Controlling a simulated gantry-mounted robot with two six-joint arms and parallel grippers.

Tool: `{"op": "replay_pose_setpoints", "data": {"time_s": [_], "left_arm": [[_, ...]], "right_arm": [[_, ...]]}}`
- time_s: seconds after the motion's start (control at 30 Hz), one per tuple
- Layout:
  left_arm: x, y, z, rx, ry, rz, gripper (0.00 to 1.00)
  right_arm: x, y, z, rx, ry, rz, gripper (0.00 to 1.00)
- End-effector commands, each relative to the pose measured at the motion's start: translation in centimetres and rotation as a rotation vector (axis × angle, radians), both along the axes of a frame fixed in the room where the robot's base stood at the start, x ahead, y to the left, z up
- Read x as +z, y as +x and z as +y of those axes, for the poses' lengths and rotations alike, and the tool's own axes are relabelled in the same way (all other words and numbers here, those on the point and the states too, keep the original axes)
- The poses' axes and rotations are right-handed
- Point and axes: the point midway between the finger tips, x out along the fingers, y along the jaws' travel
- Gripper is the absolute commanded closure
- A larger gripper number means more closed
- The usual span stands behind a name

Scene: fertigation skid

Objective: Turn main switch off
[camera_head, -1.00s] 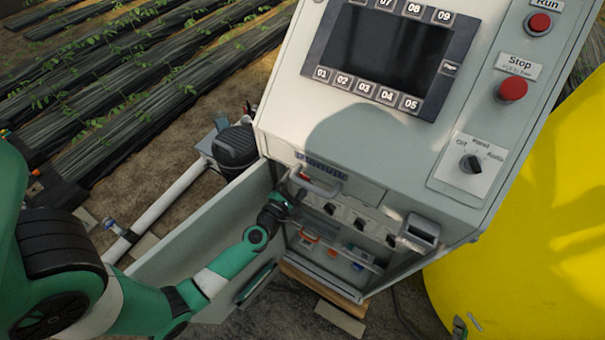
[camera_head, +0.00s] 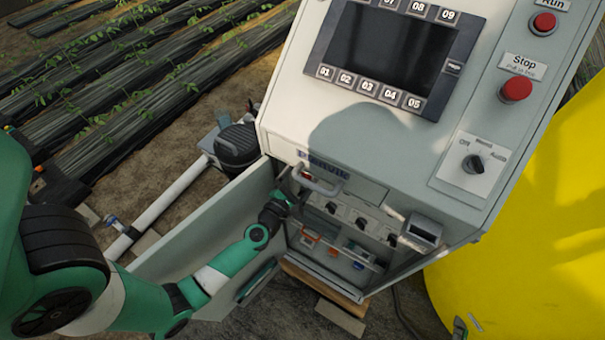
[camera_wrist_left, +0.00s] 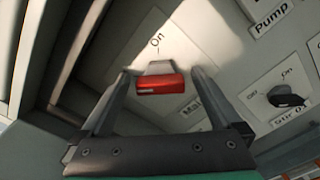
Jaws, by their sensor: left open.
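The main switch has a red handle (camera_wrist_left: 161,83) on a pale plate, with "On" printed above it and a partly hidden "Main" label beside it. My left gripper (camera_wrist_left: 161,74) is open, with one finger on each side of the red handle and a gap visible on both sides. In the head view my left gripper (camera_head: 290,194) reaches into the lower opening of the control cabinet (camera_head: 375,160), near its left edge. The switch is small and hard to make out there. My right gripper is not in view.
A row of black switches (camera_head: 361,223) lies to the right in the opening, including a nearby black knob (camera_wrist_left: 286,97).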

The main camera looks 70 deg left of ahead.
Motion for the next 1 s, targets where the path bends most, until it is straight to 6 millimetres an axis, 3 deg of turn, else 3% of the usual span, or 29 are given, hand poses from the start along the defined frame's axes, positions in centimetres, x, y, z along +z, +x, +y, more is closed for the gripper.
{"op": "replay_pose_setpoints", "data": {"time_s": [0.17, 0.4, 0.6, 1.0], "left_arm": [[-0.1, -1.4, -1.1, -0.001, 0.0, 0.003, 0.02], [-0.2, -5.9, -4.6, -0.004, -0.002, 0.004, 0.02], [-0.1, -8.6, -6.7, -0.005, -0.001, 0.002, 0.02], [0.0, -9.3, -7.0, 0.001, 0.0, -0.001, 0.02]], "right_arm": [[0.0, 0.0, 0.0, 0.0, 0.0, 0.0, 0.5], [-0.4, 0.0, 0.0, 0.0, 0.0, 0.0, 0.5], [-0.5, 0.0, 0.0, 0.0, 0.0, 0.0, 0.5], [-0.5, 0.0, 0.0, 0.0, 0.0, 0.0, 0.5]]}}
